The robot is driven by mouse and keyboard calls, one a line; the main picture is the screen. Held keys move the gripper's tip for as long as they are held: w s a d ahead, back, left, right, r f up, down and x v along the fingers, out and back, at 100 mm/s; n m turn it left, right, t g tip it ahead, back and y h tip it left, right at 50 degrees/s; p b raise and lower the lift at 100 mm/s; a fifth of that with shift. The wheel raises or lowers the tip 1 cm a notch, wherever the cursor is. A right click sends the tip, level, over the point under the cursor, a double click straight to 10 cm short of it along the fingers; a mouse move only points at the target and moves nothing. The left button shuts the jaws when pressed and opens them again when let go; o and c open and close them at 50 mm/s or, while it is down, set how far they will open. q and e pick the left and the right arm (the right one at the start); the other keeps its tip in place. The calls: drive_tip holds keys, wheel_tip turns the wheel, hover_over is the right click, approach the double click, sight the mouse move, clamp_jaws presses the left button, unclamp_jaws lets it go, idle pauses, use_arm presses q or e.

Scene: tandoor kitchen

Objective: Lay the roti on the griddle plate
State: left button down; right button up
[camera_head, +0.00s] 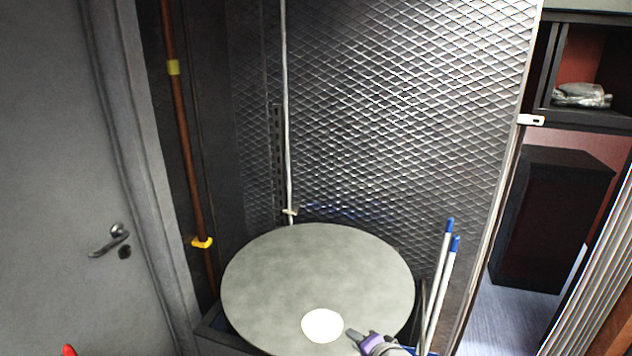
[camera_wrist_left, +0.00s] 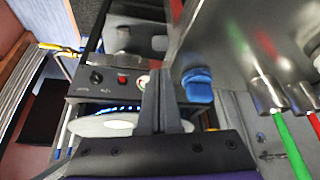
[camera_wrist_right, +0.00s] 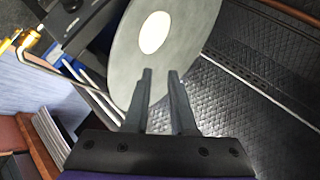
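The griddle plate (camera_head: 310,265) is a large round grey disc at the lower middle of the head view. The roti (camera_head: 322,326), a small pale disc, appears to lie flat on it near the front edge. In the right wrist view the whole roti (camera_wrist_right: 155,32) shows against the plate (camera_wrist_right: 190,30). My right gripper (camera_head: 352,334) is just right of the roti, apart from it. Its fingers (camera_wrist_right: 160,74) are parted and empty. My left gripper (camera_wrist_left: 160,72) has its fingers together with nothing seen between them. It faces a panel and the pale plate edge (camera_wrist_left: 105,125).
A control panel (camera_wrist_left: 115,80) with a knob and a red switch is in the left wrist view, above bluish lights. Blue-capped white poles (camera_head: 440,285) stand right of the griddle. A textured metal wall (camera_head: 390,110) rises behind it. A grey door (camera_head: 60,170) is at left.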

drive_tip(key=s+d+f+n+g+h, duration=0.1)
drive_tip(key=s+d+f+n, duration=0.2)
drive_tip(key=s, duration=0.4)
drive_tip(key=s+d+f+n+g+h, duration=0.1)
drive_tip(key=s+d+f+n+g, duration=0.1)
drive_tip(key=s, duration=0.4)
drive_tip(key=s+d+f+n+g+h, duration=0.1)
drive_tip(key=s+d+f+n, duration=0.3)
drive_tip(key=s, duration=0.3)
drive_tip(key=shift+s+f+n+g, duration=0.25)
drive_tip(key=shift+s+n+g, duration=0.1)
drive_tip(key=shift+n, duration=0.45)
drive_tip(key=shift+d, duration=0.1)
